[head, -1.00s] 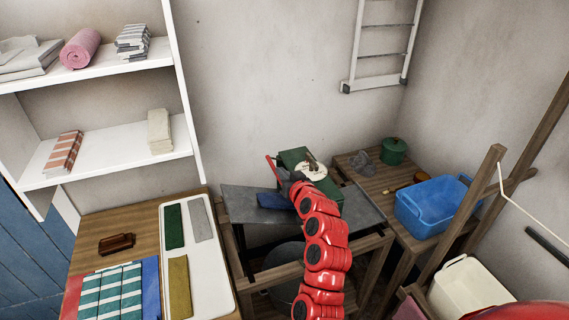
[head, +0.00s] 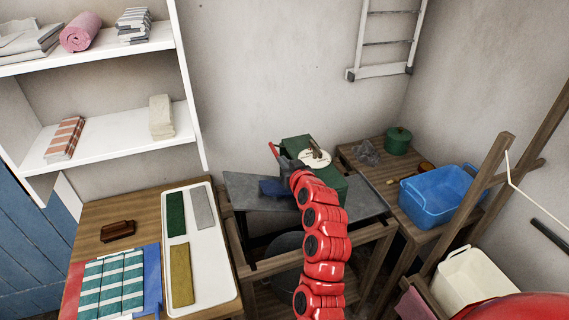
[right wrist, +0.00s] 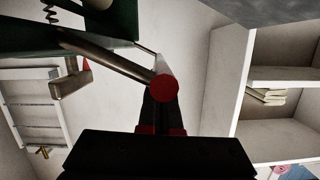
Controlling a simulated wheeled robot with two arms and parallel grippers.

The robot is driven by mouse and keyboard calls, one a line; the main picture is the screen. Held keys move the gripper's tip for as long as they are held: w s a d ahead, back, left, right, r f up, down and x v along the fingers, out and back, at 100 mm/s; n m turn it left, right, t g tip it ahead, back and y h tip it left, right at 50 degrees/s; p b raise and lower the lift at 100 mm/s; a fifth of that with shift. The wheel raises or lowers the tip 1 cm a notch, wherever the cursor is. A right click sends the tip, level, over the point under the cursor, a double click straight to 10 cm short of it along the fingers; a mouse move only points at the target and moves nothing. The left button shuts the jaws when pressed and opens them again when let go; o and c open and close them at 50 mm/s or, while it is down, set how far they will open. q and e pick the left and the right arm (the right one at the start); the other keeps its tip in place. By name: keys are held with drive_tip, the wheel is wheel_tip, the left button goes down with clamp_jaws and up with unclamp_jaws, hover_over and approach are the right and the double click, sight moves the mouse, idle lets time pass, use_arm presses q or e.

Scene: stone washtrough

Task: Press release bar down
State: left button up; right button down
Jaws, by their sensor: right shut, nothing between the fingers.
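The green machine (head: 297,146) with a round pale dial (head: 315,158) stands on the grey slab of a wooden frame. A bar with a red end (head: 273,150) sticks out at its left side; it may be the release bar. In the right wrist view a metal bar (right wrist: 110,55) ends in a round red knob (right wrist: 165,88). My right gripper (head: 289,164) is beside the machine's left side, partly hidden by its own arm. In the wrist view its fingers (right wrist: 160,110) are shut and empty, with the knob overlapping their tips; I cannot tell whether they touch. My left gripper is not in view.
A blue cloth (head: 272,187) lies on the slab (head: 243,203) near the gripper. A side table with a green pot (head: 398,140) and blue tub (head: 433,195) stands right. A white tray (head: 205,262) on a wooden table stands left, below white shelves (head: 110,133).

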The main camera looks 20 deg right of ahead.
drive_tip(key=shift+a+f+n+h+b, duration=0.3)
drive_tip(key=shift+f+n+b, duration=0.35)
drive_tip(key=shift+b, duration=0.9)
drive_tip(key=shift+a+f+n+h+b, duration=0.2)
drive_tip(key=shift+a+f+n+b, duration=0.35)
drive_tip(key=shift+b, duration=0.95)
drive_tip(key=shift+f+n+h+b, duration=0.25)
drive_tip(key=shift+n+h+b, duration=0.05)
drive_tip(key=shift+n+b, duration=0.6)
drive_tip(key=shift+r, duration=0.1)
drive_tip(key=shift+r, duration=0.2)
drive_tip(key=s+a+r, duration=0.1)
drive_tip(key=s+r, duration=0.4)
drive_tip(key=s, duration=0.5)
drive_tip(key=shift+a+r, duration=0.15)
drive_tip(key=shift+r, duration=0.2)
